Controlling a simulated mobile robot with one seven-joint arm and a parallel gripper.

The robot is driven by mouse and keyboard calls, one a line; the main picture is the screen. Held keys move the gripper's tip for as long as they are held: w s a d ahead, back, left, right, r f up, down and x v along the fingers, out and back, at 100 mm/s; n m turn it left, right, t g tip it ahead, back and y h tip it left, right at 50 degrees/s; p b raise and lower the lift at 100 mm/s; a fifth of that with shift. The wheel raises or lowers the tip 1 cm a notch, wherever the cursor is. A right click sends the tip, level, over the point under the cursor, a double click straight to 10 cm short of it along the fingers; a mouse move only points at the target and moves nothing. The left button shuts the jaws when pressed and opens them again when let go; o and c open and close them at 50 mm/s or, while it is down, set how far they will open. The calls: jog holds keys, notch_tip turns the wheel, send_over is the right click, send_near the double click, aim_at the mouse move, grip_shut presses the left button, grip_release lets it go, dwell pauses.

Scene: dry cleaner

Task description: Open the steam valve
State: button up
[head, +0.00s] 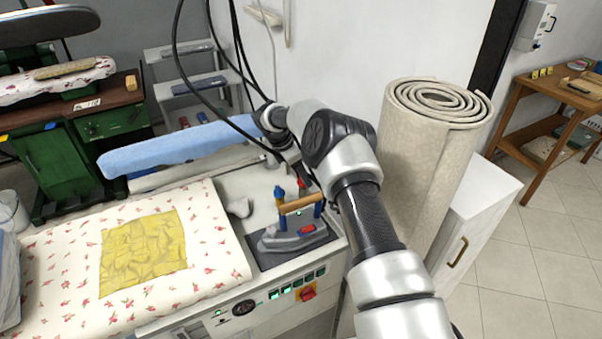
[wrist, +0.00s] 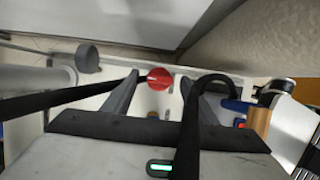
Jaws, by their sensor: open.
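A red round knob (wrist: 158,79), which looks like the steam valve, shows in the wrist view on a pale panel. My gripper (wrist: 160,82) is open, one finger to each side of the knob in the picture. The left fingertip looks very close to the knob; I cannot tell whether it touches. The gap to the right finger is wider. In the head view my arm reaches over the back of the ironing station, and I cannot make out the knob or the fingertips clearly there.
An iron (head: 293,236) with a wooden handle rests on the station. A floral ironing pad (head: 55,270) with a yellow cloth (head: 143,250) lies left. A blue padded arm board (head: 180,143) is behind. A rolled carpet (head: 425,150) stands right. Black hoses hang near my gripper.

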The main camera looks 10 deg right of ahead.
jog(key=c, duration=1.1)
jog(key=shift+w+f+m+b, duration=0.25)
jog(key=shift+m+b, duration=0.25)
jog(key=shift+b, duration=0.45)
jog(key=shift+r+m+g+b, duration=0.25)
jog(key=shift+m+g+b, duration=0.4)
jog(key=shift+m, duration=0.35)
jog(key=o, duration=1.1)
jog(key=shift+s, duration=0.1)
